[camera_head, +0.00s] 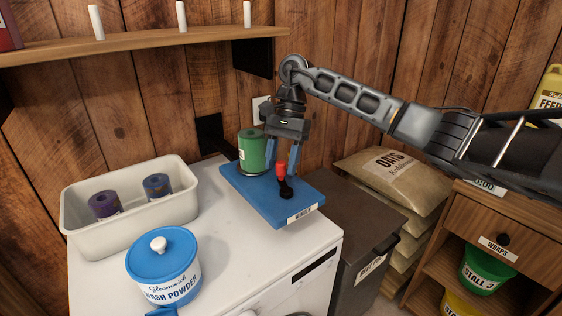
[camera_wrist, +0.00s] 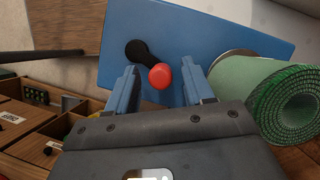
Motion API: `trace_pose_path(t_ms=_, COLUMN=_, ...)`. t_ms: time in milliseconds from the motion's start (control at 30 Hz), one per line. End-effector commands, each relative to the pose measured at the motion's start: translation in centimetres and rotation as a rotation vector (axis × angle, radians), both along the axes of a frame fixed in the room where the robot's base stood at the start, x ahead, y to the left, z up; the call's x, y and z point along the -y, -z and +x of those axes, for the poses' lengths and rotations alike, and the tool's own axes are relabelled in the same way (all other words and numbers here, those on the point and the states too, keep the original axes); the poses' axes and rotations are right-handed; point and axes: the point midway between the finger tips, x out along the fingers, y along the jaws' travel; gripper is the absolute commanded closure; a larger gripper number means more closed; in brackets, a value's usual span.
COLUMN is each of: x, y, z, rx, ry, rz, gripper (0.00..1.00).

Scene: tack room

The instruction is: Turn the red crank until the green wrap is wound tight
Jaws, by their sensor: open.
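The red crank knob (camera_head: 281,168) stands on a black crank arm (camera_head: 286,187) on a blue winder board (camera_head: 260,206). The board lies on the white machine top. The green wrap (camera_head: 251,151) is a roll standing at the board's back left. My gripper (camera_head: 282,166) points down above the board, with its blue fingers apart around the knob's position. In the wrist view the red knob (camera_wrist: 160,76) shows between the two open fingers, touching neither. The black arm (camera_wrist: 143,53) and the green wrap (camera_wrist: 292,100), with a loosely layered end, also show there.
A white bin (camera_head: 130,228) with purple and blue-grey rolls stands left on the machine top. A blue-lidded wash powder tub (camera_head: 164,270) stands in front of it. A shelf (camera_head: 150,45) hangs on the wall behind. Oats sacks (camera_head: 390,185) and a wooden cabinet are at right.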

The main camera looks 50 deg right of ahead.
Motion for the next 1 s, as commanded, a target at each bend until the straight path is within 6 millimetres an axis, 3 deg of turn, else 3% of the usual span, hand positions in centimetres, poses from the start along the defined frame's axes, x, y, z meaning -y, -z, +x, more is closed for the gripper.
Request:
trace_pose_path(t_ms=400, x=-0.41, y=0.99, z=-0.09, rx=0.0, ry=0.0, rz=0.0, gripper=0.48)
trace_pose_path(t_ms=933, x=-0.42, y=0.96, z=-0.08, rx=-0.001, ry=0.0, rz=0.0, gripper=0.98)
trace_pose_path(t_ms=1000, x=-0.42, y=0.96, z=-0.09, rx=-0.001, ry=0.0, rz=0.0, gripper=1.0)
